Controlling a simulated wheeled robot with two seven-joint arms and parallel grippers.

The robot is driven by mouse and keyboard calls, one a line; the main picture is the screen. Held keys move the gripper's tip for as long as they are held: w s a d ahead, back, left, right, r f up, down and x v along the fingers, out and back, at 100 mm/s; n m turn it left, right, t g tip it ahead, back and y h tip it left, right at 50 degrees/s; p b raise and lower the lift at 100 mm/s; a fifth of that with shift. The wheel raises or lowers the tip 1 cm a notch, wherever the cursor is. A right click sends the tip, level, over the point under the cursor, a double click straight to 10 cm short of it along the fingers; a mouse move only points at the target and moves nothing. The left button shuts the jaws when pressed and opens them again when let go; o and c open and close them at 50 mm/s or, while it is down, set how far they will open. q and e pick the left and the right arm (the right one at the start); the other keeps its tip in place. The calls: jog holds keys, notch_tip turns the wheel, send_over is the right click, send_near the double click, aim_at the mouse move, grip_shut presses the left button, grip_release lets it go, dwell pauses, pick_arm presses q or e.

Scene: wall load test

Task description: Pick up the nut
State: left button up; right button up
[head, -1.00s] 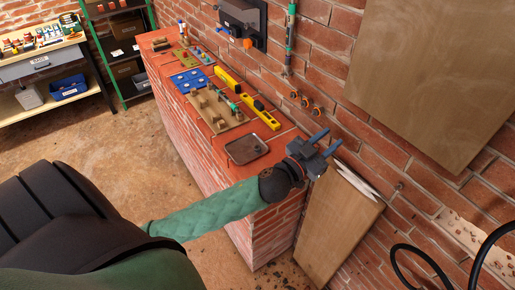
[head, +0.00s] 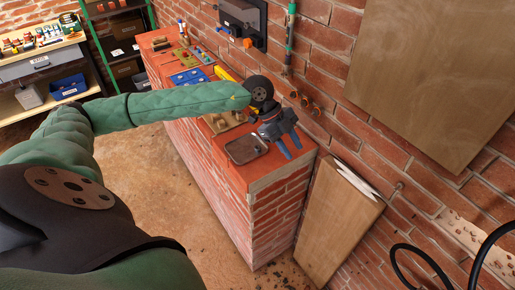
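My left gripper (head: 291,147) is above the near end of the brick counter (head: 263,177), just right of a small dark tray (head: 244,150). My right gripper is not in view.
A wooden block board (head: 218,122) and a yellow level (head: 224,74) are partly hidden behind my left arm. Blue plates (head: 188,77) lie farther back. The brick wall (head: 335,75) borders the counter, and a wooden panel (head: 338,220) leans past its near end.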

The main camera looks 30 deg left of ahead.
aim_at(258, 149)
pick_arm(q)
jog(key=a+n+y, duration=0.1)
jog(key=a, duration=0.3)
jog(key=a+n+y, duration=0.1)
jog(key=a+y, duration=0.1)
jog(key=a, duration=0.3)
jog(key=w+a+r+y, duration=0.1)
jog(key=a+y, duration=0.1)
jog(key=a, duration=0.2)
jog(key=shift+w+a+n, duration=0.1)
jog(key=shift+a+n, duration=0.3)
jog(key=shift+a+f+y+p, duration=0.2)
jog(key=shift+f+y+p, duration=0.25)
jog(key=shift+f, duration=0.55)
jog(key=shift+d+f, duration=0.1)
jog(key=shift+f, duration=0.3)
jog(key=f+p, duration=0.2)
jog(key=p, duration=0.1)
jog(key=shift+d+f, duration=0.35)
jog(key=shift+f, duration=0.05)
jog(key=shift+d+f+p, duration=0.15)
jog(key=shift+f+p, duration=0.15)
jog(key=shift+f, duration=0.8)
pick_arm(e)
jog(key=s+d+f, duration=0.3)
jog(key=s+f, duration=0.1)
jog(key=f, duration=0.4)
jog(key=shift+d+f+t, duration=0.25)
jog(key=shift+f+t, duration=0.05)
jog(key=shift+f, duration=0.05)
